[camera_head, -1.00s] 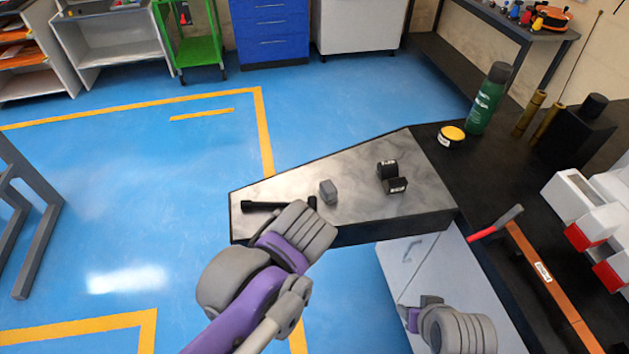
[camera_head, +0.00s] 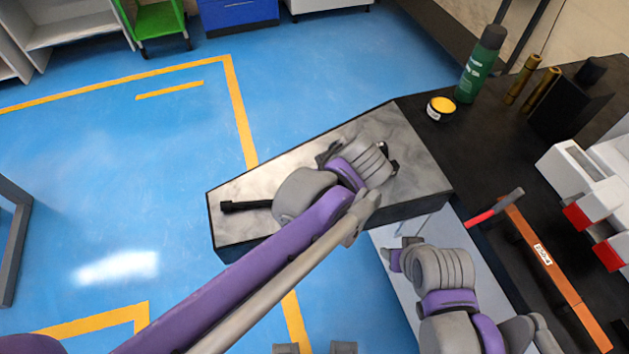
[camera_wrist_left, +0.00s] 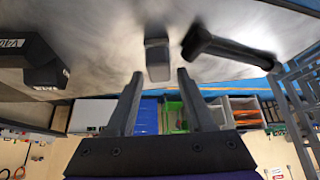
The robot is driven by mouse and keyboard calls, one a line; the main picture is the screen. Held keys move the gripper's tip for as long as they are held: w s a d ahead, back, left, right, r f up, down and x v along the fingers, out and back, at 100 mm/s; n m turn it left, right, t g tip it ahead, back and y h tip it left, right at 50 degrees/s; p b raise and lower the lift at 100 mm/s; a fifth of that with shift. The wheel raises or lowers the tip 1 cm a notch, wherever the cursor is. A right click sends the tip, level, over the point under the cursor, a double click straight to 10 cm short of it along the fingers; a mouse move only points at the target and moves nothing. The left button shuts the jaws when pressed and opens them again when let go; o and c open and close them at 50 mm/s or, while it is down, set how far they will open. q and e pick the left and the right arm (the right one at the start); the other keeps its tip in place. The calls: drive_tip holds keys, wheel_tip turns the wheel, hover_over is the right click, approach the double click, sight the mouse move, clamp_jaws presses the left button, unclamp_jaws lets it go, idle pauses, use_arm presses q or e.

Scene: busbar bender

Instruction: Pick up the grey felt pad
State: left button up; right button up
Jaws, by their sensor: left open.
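The grey felt pad shows in the left wrist view as a small grey block (camera_wrist_left: 157,58) on the mottled metal plate. In the head view it is hidden behind my left wrist. My left gripper (camera_wrist_left: 160,76) is open, with its two fingertips spread just short of the block and nothing between them. The block is roughly in line with the gap. In the head view my left arm reaches over the plate and its fingers are mostly hidden. My right arm is low at the right of the head view, and its gripper (camera_head: 403,254) is too covered to read.
A black rod-like tool (camera_head: 245,206) lies on the plate (camera_head: 235,225) beside the pad. Black blocks (camera_wrist_left: 35,62) stand on its other side. A yellow-lidded tin (camera_head: 441,107), a green can (camera_head: 480,65) and a red-handled tool (camera_head: 494,208) are on the dark bench.

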use_arm(q)
drive_tip(key=shift+x, duration=1.45)
clamp_jaws()
drive_tip(key=shift+r, duration=0.1)
wheel_tip(320, 180, up, 10)
drive_tip(key=shift+f+p, duration=0.1)
drive_tip(key=shift+p, duration=0.25)
